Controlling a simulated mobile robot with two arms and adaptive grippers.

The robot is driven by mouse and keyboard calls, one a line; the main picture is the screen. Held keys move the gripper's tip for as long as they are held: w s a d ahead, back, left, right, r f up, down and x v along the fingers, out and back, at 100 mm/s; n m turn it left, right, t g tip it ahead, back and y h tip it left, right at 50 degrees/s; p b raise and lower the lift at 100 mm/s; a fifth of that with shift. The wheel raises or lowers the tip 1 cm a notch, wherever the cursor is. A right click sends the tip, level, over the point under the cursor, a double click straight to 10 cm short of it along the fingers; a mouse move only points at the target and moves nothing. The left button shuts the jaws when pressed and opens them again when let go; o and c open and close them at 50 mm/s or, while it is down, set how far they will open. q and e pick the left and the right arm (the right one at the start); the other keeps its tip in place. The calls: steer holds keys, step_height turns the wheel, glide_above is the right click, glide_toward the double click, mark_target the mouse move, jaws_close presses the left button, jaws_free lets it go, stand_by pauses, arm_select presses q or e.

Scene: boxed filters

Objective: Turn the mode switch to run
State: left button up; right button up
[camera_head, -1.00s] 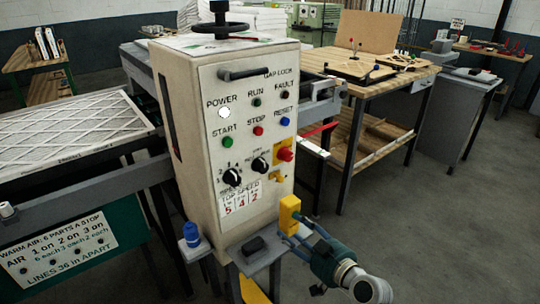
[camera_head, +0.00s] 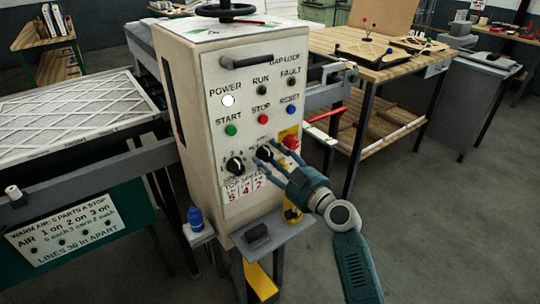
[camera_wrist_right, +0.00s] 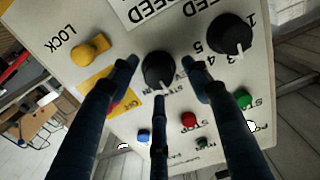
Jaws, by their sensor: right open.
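The mode switch is a black rotary knob (camera_head: 265,153) on the front of the beige control cabinet (camera_head: 215,187). In the right wrist view the mode knob (camera_wrist_right: 158,70) sits between my spread fingers, its pointer mark towards the bottom of the picture. My right gripper (camera_head: 262,153) is open at the panel, with its blue fingers around or just in front of the knob; I cannot tell whether they touch it. The labels around the knob are partly hidden by the fingers. My left gripper is not in view.
A numbered speed knob (camera_head: 235,166) is left of the mode knob. A red button on a yellow plate (camera_head: 291,143) is close on the right. A yellow lock knob (camera_wrist_right: 90,48) is nearby. START (camera_head: 231,130), STOP (camera_head: 263,119) and RESET (camera_head: 291,110) buttons are above.

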steer(key=shift+w+a, duration=0.2)
steer(key=shift+w, duration=0.05)
steer(key=c, duration=1.1)
